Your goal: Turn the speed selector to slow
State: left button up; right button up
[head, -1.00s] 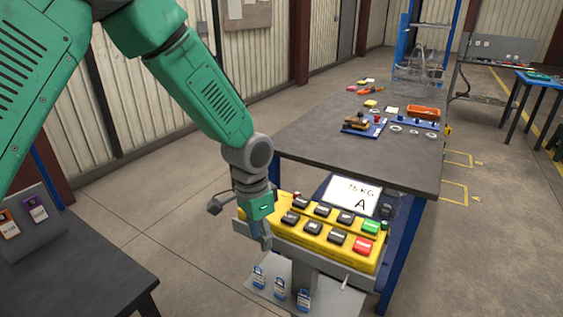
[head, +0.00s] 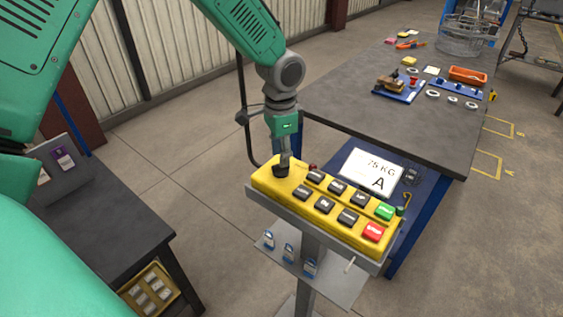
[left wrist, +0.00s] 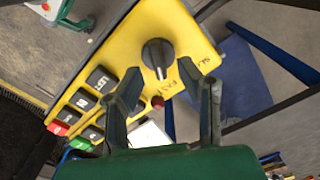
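The yellow control panel (head: 268,178) stands on a grey pedestal, with black, green and red buttons. The speed selector is a round dark knob (left wrist: 157,54) near one end of the panel in the left wrist view. A pale mark on it faces roughly towards the "FAST" lettering (left wrist: 177,81); lettering that looks like "SLOW" (left wrist: 208,62) is beside it. My left gripper (left wrist: 172,80) is open, its two fingers apart with the knob beyond and between them. Contact cannot be told.
A red indicator (left wrist: 157,102) is near the knob. Floor between is clear.

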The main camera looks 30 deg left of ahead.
pick_arm(q)
jog(key=shift+f, duration=1.65)
jog(key=shift+s, duration=0.1)
grip_shut()
